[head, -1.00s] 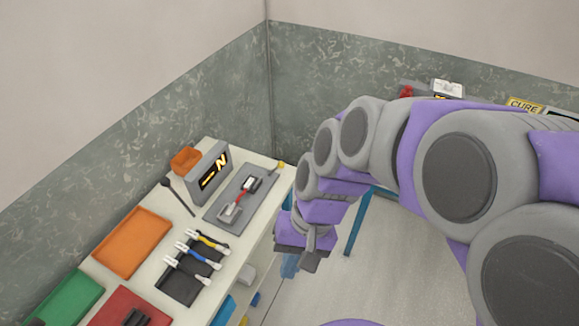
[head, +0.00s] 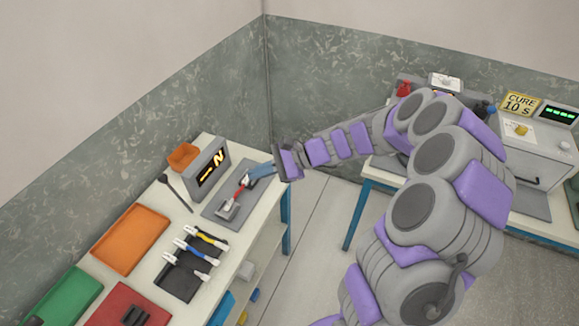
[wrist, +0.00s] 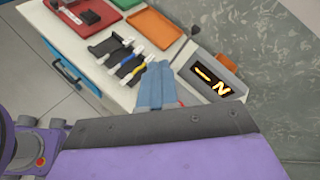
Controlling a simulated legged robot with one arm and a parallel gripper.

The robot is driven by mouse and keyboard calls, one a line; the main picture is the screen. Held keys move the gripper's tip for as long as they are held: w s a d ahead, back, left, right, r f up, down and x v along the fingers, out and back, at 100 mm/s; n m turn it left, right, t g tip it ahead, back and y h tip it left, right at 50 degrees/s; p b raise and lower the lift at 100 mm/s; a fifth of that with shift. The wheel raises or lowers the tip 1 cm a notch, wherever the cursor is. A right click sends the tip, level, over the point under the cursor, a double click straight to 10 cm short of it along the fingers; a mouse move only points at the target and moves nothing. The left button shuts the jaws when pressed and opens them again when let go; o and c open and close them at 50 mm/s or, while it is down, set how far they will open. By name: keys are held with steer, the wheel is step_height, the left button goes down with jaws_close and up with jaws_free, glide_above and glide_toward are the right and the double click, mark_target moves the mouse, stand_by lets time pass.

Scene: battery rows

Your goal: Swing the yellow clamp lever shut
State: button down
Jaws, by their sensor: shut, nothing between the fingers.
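My gripper (head: 260,171) has blue fingers, shut and empty, over the right side of the grey base plate (head: 212,212) on the bench. In the wrist view the shut fingers (wrist: 156,86) point toward the bench top. A red part (head: 240,190) shows on the plate beside the fingertips, with a grey block (head: 229,210) at its near end. I cannot make out the yellow lever now; the gripper covers the plate's far right part. I cannot tell whether the fingers touch anything.
A display box (head: 207,166) with glowing marks stands behind the plate. A black rack (head: 179,284) with several coloured-handled tools lies nearer, beside orange (head: 131,240), green (head: 73,297) and red (head: 112,302) trays. A second bench with a cure machine (head: 547,148) stands at right. Floor between is clear.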

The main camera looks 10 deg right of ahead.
steer(key=w+d+f+m+t+h, duration=0.1)
steer(key=w+d+f+m+t, duration=0.3)
steer(key=d+f+m, duration=0.3)
steer(key=w+d+f+m+t+h, duration=0.2)
steer(key=w+d+f+m+t, duration=0.2)
steer(key=d+f, duration=0.9)
steer(key=w+d+m, duration=0.1)
steer(key=w+m, duration=0.1)
steer(key=m, duration=0.1)
steer(key=shift+w+d+f, duration=0.2)
steer(key=w+r+b+x, duration=0.1)
steer(key=r+b+x, duration=0.1)
steer(key=x, duration=1.1)
steer(key=shift+a+r+b, duration=0.2)
steer(key=shift+r+b, duration=0.05)
steer(key=shift+b, duration=0.5)
steer(key=shift+r, duration=0.1)
